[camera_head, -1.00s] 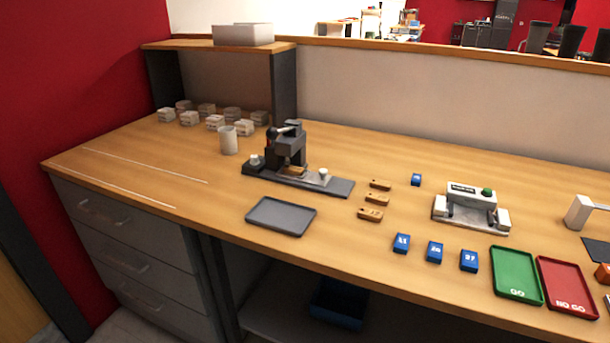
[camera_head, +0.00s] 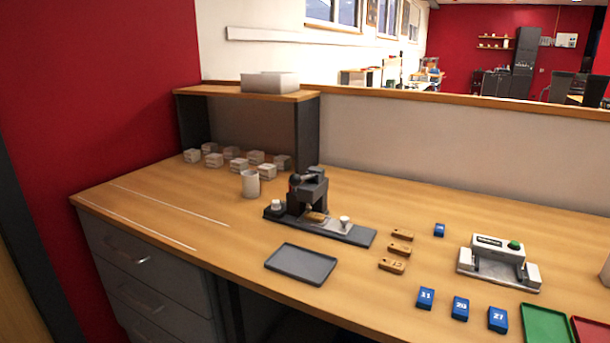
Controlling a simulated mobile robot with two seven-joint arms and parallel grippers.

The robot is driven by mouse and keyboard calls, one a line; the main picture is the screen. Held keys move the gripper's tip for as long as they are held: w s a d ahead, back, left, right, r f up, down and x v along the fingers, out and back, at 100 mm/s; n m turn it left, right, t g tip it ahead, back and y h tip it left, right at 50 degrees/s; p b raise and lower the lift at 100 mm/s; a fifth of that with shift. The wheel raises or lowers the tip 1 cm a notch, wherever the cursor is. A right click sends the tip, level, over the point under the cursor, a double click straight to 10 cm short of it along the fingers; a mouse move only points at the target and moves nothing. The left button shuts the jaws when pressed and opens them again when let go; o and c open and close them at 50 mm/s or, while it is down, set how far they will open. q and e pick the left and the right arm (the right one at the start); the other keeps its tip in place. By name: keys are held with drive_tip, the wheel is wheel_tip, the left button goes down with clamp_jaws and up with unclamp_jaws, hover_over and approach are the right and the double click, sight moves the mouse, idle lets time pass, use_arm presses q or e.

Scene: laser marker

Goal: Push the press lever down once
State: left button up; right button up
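The press (camera_head: 311,190) is a small dark machine standing on a long dark base plate (camera_head: 345,232) on the wooden bench. Its lever (camera_head: 301,178) appears as a short dark arm with a lighter part at the upper left of the press head; its exact angle is too small to tell. A small wooden piece (camera_head: 316,216) sits under the press head. A whitish knob stands on the base at each side of the head. Neither of my grippers shows in the head view.
A grey tray (camera_head: 300,264) lies in front of the press. Wooden tags (camera_head: 400,248), blue numbered blocks (camera_head: 460,308) and a white device with a green button (camera_head: 498,258) are to the right. The bench's left front is clear.

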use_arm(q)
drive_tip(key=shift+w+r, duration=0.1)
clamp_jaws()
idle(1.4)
